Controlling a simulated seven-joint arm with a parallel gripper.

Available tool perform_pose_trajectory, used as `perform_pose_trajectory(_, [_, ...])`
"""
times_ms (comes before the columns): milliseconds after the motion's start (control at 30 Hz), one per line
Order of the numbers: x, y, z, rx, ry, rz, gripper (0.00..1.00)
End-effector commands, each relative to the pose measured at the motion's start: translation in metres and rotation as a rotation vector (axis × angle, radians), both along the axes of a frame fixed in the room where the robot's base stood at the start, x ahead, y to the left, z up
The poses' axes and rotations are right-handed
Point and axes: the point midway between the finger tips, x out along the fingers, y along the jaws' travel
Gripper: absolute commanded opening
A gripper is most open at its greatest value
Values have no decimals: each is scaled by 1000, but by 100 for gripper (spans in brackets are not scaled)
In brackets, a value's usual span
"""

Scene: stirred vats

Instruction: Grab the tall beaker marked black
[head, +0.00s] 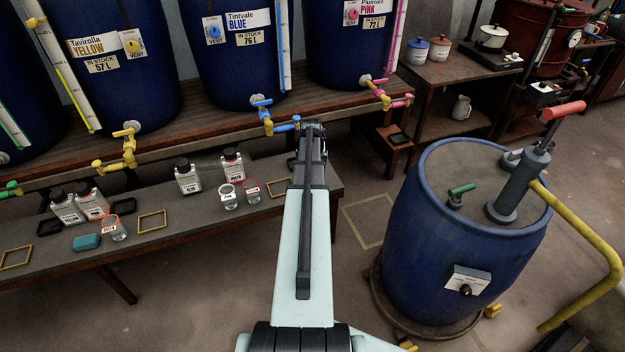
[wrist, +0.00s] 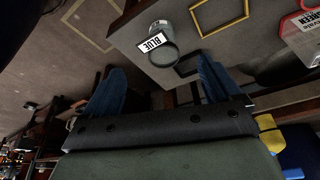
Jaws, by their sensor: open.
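My gripper (head: 312,130) reaches over the right end of the low bench in the head view. In the wrist view its two blue fingers (wrist: 160,86) are spread apart with nothing between them. Just beyond the fingertips, in the wrist view, a clear beaker (wrist: 161,48) with a dark rim carries a label reading BLUE. In the head view, a pale-rimmed beaker (head: 228,197) and a red-rimmed beaker (head: 251,189) stand left of my gripper. An orange-rimmed beaker (head: 115,229) stands farther left. Their labels are too small to read, so I cannot tell which is marked black.
White bottles (head: 187,176) and yellow square frames (head: 152,221) share the low bench (head: 190,228). Blue vats with taps (head: 268,120) stand behind it. A large blue drum (head: 440,255) with a pump stands on the floor at right.

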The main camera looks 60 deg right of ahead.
Motion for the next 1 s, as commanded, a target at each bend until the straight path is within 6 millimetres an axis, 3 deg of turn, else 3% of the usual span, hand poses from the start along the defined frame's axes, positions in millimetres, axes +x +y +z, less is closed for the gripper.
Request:
perform_pose_trajectory(100, [9, -20, 0, -44, -19, -4, 91])
perform_pose_trajectory(333, [12, -26, -5, -73, -35, -10, 91])
perform_pose_trajectory(800, [22, -50, -69, -72, -34, -10, 91])
perform_pose_trajectory(1000, [23, -53, -77, -73, -36, -10, 91])
